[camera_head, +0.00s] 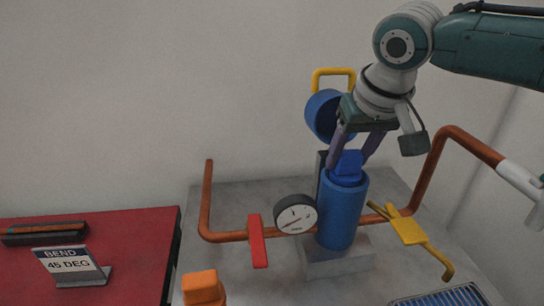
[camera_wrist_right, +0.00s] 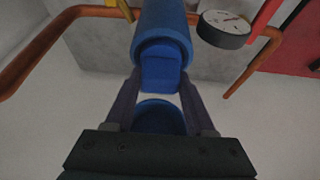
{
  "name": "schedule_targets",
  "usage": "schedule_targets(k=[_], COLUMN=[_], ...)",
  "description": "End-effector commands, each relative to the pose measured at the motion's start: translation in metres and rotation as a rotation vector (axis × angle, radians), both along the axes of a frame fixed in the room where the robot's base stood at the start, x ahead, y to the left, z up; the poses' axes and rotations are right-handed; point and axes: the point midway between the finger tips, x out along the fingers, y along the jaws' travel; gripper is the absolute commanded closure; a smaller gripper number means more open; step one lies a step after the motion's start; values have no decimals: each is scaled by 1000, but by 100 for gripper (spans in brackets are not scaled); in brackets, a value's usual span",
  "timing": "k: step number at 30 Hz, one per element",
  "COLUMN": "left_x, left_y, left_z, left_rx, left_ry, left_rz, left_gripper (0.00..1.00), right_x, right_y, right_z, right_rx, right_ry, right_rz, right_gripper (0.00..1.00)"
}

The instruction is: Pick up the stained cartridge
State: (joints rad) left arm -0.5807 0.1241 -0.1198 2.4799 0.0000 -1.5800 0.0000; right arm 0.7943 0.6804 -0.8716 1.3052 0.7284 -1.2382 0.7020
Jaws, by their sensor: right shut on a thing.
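A blue cartridge top (camera_head: 348,165) sticks up out of the open mouth of an upright blue cylinder housing (camera_head: 342,212); its lower part is hidden inside. It also shows in the wrist view (camera_wrist_right: 160,72), within the mouth of the housing (camera_wrist_right: 163,25). I cannot make out stains on it. My right gripper (camera_head: 352,155) comes from above with its two dark fingers on either side of the cartridge top, shut on it. In the wrist view the fingers (camera_wrist_right: 160,90) flank the block. My left gripper is not in view.
A blue lid (camera_head: 323,113) with a yellow handle (camera_head: 333,72) stands open behind the housing. A gauge (camera_head: 296,214), red lever (camera_head: 256,240), yellow lever (camera_head: 408,228) and copper pipes surround it. An orange block (camera_head: 203,287) is at front left. A red table (camera_head: 140,240) holds a sign.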

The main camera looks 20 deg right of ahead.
Motion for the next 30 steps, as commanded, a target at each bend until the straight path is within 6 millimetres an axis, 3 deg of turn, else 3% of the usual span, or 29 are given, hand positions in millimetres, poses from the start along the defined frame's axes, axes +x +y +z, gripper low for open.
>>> schedule_targets(k=[3,21,26,30], left_x=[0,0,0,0], left_y=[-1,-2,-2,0], left_z=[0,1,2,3], left_rx=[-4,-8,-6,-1], left_ry=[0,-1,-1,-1], left_rz=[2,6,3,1], left_gripper=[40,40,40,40], right_x=[0,0,1,1], right_y=[0,0,0,0], right_z=[0,2,14,35], right_rx=[0,1,1,1], right_ry=[0,-1,-2,-5], right_rz=[0,0,-1,1], right_gripper=[100,100,100,100])
